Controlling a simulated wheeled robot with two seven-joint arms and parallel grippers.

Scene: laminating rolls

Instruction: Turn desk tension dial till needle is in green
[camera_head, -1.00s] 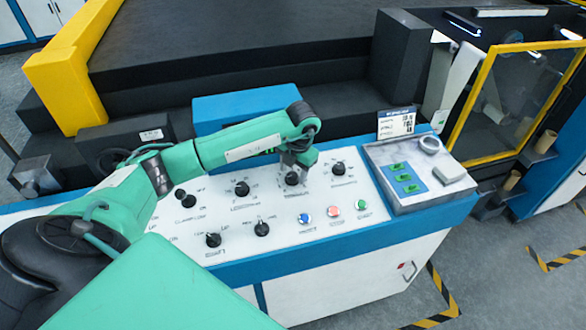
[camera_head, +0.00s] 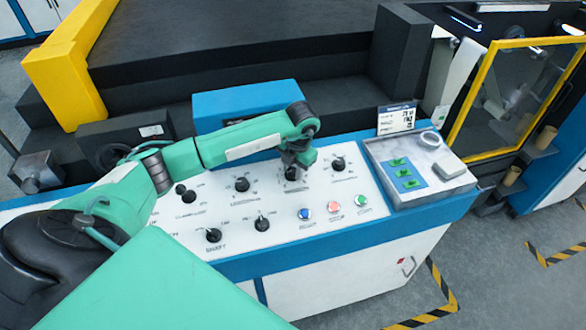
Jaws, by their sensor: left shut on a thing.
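The white desk panel (camera_head: 275,215) carries several black dials. My left gripper (camera_head: 293,168) points down onto a black dial (camera_head: 291,174) in the upper row, and its jaws are shut on it. The gripper and wrist hide part of this dial, and its label is too blurred to read. A tension needle or green band cannot be made out. A small display (camera_head: 396,118) stands at the desk's back right, its text too small to read. My right gripper is not in view.
Other dials stand close by, one to the right (camera_head: 338,163) and one to the left (camera_head: 242,184). Blue, red and green buttons (camera_head: 333,207) lie in front. A grey tray (camera_head: 410,148) with green pieces and a roll sits at right. A blue box (camera_head: 245,100) stands behind.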

